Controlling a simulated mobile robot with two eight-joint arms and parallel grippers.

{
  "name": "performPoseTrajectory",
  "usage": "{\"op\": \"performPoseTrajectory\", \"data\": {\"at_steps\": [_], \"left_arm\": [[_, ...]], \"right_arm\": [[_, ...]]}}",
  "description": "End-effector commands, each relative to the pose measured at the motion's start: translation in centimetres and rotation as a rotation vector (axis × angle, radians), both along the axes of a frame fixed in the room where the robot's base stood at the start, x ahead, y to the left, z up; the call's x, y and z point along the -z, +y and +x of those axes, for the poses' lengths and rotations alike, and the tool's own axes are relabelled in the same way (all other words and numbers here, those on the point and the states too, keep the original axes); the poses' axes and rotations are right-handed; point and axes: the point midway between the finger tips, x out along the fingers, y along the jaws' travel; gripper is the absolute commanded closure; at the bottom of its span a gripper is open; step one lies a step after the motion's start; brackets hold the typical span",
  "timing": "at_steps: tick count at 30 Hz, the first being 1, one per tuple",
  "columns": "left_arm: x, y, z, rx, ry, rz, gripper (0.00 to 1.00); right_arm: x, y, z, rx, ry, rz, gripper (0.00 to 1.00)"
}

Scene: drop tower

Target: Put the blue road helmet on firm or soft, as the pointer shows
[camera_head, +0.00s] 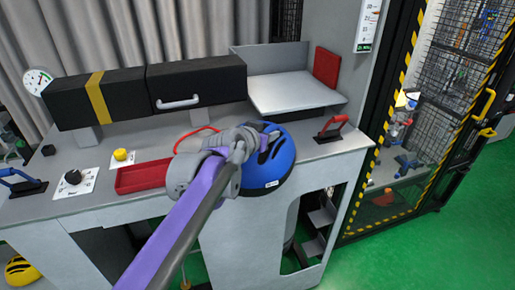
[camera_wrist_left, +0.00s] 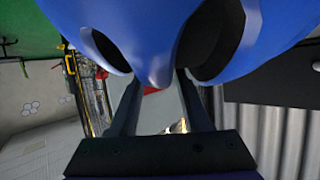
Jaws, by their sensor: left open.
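The blue road helmet (camera_head: 272,172) sits at the front of the grey bench, right of the red tray. My left gripper (camera_head: 266,141) is at the helmet's upper left side, with its jaws open. In the left wrist view the helmet (camera_wrist_left: 150,35) fills the top, close over the two spread fingers (camera_wrist_left: 160,88); I cannot tell whether they touch it. A round gauge with a needle (camera_head: 38,80) stands at the back left. A black knob on a white plate (camera_head: 73,177) is at the front left. Their markings are too small to read. My right gripper is not in view.
A red tray (camera_head: 128,183) and yellow button (camera_head: 121,155) lie left of the helmet. A pale plate (camera_head: 297,93) and red-handled clamp (camera_head: 333,128) are right. A black box (camera_head: 198,82) stands behind. A striped cage (camera_head: 385,120) borders the bench's right.

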Motion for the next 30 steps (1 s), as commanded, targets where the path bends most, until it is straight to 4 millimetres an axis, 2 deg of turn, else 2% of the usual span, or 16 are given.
{"op": "performPoseTrajectory", "data": {"at_steps": [3,11,18,19,30], "left_arm": [[0.37,-0.46,0.92,0.001,0.0,0.0,0.52],[0.47,-0.51,1.05,0.0,0.0,0.001,0.54],[0.46,-0.5,1.04,0.0,0.0,0.001,0.97],[0.46,-0.5,1.04,0.0,0.0,0.001,1.0],[0.47,-0.5,1.03,0.0,0.0,0.0,1.0]], "right_arm": [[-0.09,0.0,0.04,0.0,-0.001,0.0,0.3],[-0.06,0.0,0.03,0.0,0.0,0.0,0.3],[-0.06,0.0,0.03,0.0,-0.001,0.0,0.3],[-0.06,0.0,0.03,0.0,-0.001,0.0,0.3],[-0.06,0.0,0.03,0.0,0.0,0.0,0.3]]}}
